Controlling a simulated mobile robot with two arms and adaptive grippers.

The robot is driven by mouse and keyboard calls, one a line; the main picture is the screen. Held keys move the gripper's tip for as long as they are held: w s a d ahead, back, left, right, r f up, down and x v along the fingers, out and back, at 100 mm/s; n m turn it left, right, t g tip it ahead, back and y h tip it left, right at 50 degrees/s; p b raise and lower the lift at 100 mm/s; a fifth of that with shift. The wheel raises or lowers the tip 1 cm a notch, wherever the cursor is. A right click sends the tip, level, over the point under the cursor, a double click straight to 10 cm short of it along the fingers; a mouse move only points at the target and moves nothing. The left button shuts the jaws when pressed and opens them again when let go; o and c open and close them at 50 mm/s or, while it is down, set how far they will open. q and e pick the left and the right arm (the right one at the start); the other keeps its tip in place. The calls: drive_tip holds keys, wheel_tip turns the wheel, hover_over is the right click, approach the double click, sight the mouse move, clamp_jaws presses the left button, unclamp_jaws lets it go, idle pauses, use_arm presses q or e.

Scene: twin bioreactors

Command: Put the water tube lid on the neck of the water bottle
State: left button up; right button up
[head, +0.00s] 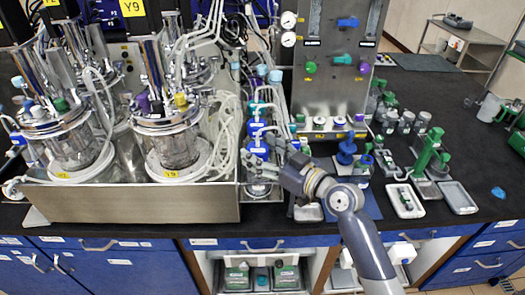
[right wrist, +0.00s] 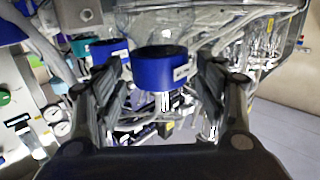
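My right gripper (head: 264,163) reaches in from the right, low at the front of a row of small bottles beside the steel tray. That view looks upside down, and a clear bottle (right wrist: 160,22) shows directly against the lid. I cannot tell whether the fingers touch the lid. Several blue lids (head: 258,130) with tubing stand in the row in the head view. Their labels are too small to read, so I cannot tell which is water. My left gripper is not in view.
A panel with gauges and knobs (head: 335,65) stands behind. Green and blue fittings (head: 430,150) and small trays occupy the right of the black bench.

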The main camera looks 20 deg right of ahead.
drive_tip(key=shift+r, duration=0.15)
drive_tip(key=b+v, duration=0.4)
drive_tip(key=v, duration=0.8)
